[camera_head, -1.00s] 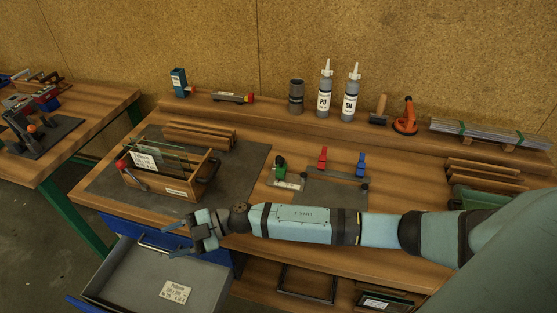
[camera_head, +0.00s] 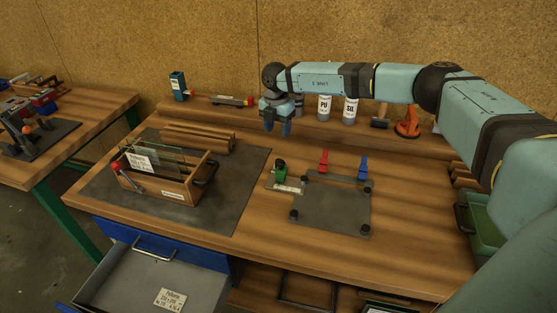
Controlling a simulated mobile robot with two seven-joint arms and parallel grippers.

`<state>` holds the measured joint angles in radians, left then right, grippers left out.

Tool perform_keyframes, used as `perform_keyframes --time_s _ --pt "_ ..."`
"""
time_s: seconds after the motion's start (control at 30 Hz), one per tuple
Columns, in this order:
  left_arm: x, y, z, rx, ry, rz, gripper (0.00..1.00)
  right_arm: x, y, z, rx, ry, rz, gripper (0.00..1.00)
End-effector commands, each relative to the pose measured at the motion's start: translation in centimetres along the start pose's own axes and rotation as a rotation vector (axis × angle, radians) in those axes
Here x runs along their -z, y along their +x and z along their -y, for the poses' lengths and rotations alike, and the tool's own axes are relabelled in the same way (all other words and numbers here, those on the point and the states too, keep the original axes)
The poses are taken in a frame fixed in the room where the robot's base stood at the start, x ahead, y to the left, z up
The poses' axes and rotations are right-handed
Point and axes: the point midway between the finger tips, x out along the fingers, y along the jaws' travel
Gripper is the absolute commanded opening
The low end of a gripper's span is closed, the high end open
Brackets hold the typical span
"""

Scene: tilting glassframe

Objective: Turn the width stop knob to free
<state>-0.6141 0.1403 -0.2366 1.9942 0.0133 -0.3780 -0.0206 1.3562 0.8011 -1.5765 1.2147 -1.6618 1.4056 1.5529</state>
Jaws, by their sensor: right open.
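My right gripper (camera_head: 278,129) points down, open and empty, above the back of the workbench, up and behind the jig. The jig's grey plate (camera_head: 330,210) lies on the bench with dark round knobs at its corners. A green block with a dark top (camera_head: 280,169) stands at its back left, beside a pale labelled strip (camera_head: 289,187); it may be the width stop. Its knob setting is too small to read. A red lever (camera_head: 323,161) and a blue lever (camera_head: 362,167) stand along the plate's back edge. The gripper is apart from all of these. My left gripper is out of view.
A wooden box (camera_head: 172,185) with glass panes and a red-knobbed lever stands on a dark mat to the left. Bottles (camera_head: 324,108) and an orange tool (camera_head: 407,120) stand on the back ledge. A drawer (camera_head: 150,280) is open at front left. Bench in front of the plate is clear.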

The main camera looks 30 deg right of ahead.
Motion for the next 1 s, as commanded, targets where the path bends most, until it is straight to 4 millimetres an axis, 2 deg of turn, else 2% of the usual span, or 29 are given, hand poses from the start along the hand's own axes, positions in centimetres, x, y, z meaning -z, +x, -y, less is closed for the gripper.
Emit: perform_keyframes --time_s 0.3,0.5,0.7,1.0 --pt "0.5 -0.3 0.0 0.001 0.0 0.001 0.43 0.2 6.7 0.0 0.003 -0.003 -0.004 0.51" --pt "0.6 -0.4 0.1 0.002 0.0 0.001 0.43 0.3 10.3 0.0 0.002 -0.003 -0.005 0.51" --pt "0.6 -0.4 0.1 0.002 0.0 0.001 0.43 0.3 12.2 -0.1 -0.001 -0.003 -0.005 0.51" --pt "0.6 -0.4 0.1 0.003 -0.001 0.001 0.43 0.2 12.5 0.0 -0.002 -0.004 -0.005 0.51"
